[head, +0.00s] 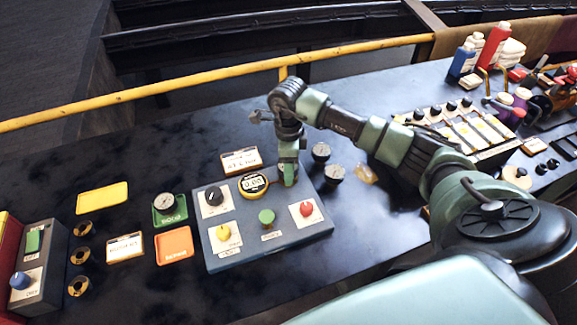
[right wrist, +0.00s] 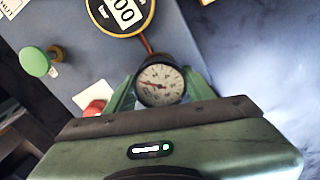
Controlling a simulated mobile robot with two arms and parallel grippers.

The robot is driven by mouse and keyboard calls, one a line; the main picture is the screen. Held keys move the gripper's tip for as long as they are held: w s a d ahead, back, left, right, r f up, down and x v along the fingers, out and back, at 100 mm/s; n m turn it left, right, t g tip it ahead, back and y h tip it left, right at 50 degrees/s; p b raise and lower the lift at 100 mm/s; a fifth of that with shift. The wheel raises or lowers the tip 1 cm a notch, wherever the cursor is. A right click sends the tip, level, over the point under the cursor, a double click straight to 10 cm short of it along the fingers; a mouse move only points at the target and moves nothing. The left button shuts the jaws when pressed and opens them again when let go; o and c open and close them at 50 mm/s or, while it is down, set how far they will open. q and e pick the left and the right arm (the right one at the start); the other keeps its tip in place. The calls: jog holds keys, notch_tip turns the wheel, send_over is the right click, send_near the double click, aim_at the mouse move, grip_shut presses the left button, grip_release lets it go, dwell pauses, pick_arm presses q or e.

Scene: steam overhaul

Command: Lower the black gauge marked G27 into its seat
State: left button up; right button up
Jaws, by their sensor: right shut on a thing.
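My right gripper (head: 288,178) points down over the back right part of the blue-grey control panel (head: 290,238). In the right wrist view its green fingers are shut on a gauge (right wrist: 160,84) with a black rim and a white dial. The gauge is between the fingertips, close to the panel, beside the round display (right wrist: 122,12); I cannot tell whether it touches the panel. Its marking is not readable. The gripper hides the seat below the gauge. My left gripper is not in view.
The panel carries a green knob (head: 267,217), a red knob (head: 306,209) and a yellow knob (head: 223,232). Two dark gauges (head: 321,151) (head: 335,173) stand on the table right of the panel. Another gauge (head: 164,203) sits on a green tray at left. A yellow rail runs behind.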

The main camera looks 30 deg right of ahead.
jog(key=shift+f, duration=0.1)
dwell(0.3)
jog(key=shift+f+b, duration=0.15)
jog(key=shift+b, duration=0.2)
jog(key=o, duration=2)
jog(key=shift+c, duration=0.2)
jog(key=shift+r+p, duration=1.85)
jog(key=shift+r, duration=1.5)
